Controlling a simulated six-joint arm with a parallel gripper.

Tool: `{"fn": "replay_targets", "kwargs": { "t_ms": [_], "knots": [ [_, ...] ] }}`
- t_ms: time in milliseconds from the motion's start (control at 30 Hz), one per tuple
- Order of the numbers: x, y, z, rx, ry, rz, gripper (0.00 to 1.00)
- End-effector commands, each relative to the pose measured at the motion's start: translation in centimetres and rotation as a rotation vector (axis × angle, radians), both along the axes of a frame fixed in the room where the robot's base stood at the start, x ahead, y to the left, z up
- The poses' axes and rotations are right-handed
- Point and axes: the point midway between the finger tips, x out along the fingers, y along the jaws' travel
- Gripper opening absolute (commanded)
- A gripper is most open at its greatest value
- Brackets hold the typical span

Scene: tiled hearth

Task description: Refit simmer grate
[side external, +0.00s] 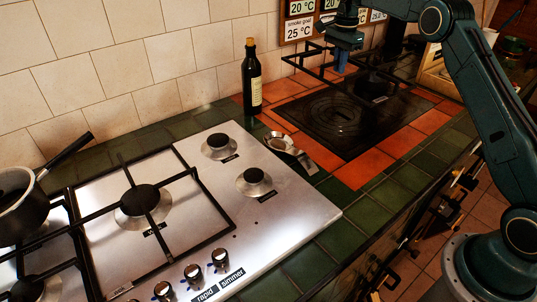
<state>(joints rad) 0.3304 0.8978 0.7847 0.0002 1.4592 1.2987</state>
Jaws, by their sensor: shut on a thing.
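My gripper (341,66) is in the upper right of the side external view, shut on a black bar grate (312,66). The grate appears raised above the dark cooking plate, though its exact height is hard to tell. The steel hob (290,212) fills the lower left. Its right section has two bare burners, one at the back (219,143) and one nearer the front (254,181), with no grate over them. Another black grate (195,176) lies over the middle burner (139,199). Front labels read "rapid" and "simmer" (231,277).
A dark bottle (252,82) stands by the tiled wall between hob and cooking plate (340,122). A metal spoon rest (290,149) lies at the hob's back right corner. A saucepan (20,212) sits at the left, its handle pointing up right. Green tiles (342,237) at the front are clear.

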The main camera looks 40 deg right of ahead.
Motion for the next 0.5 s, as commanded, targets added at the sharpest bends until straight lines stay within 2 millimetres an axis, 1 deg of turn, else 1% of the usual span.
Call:
{"fn": "replay_targets", "kwargs": {
  "t_ms": [33, 333, 500],
  "knots": [
    [0.06, -0.02, 0.27, -0.002, -0.006, 0.000, 0.00],
    [0.05, 0.05, 0.23, -0.002, -0.006, 0.004, 0.00],
    [0.02, 0.53, -0.01, -0.002, -0.005, 0.038, 0.00]
  ]
}}
